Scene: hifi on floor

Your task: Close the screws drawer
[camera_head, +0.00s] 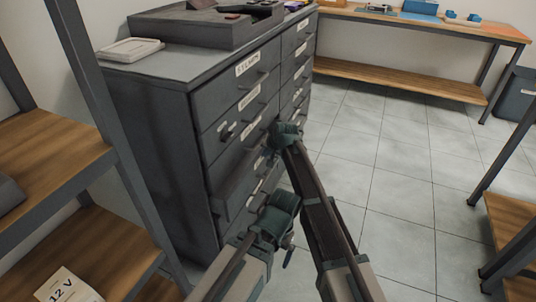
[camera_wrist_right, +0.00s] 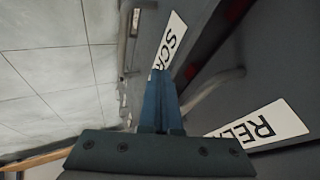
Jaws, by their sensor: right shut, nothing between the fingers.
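A dark grey drawer cabinet (camera_head: 155,130) stands at the left in the head view. One drawer (camera_head: 236,187) in its near column sticks out; my arms partly hide it, and its label is not readable there. In the right wrist view a label beginning "SCR" (camera_wrist_right: 170,38) sits just beyond my right fingertips. My right gripper (camera_head: 274,150) is shut and empty at the cabinet's front, and its fingers show in the wrist view (camera_wrist_right: 159,72). I cannot tell whether they touch the drawer front. My left gripper (camera_head: 286,240) is lower and nearer; its fingers are unclear.
A "RELA" label (camera_wrist_right: 262,124) and a bar handle (camera_wrist_right: 212,92) lie beside my right fingers. A shelf rack (camera_head: 60,150) stands at the left, a workbench (camera_head: 410,82) at the back, and another rack (camera_head: 510,220) at the right. The tiled floor (camera_head: 400,170) between is clear.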

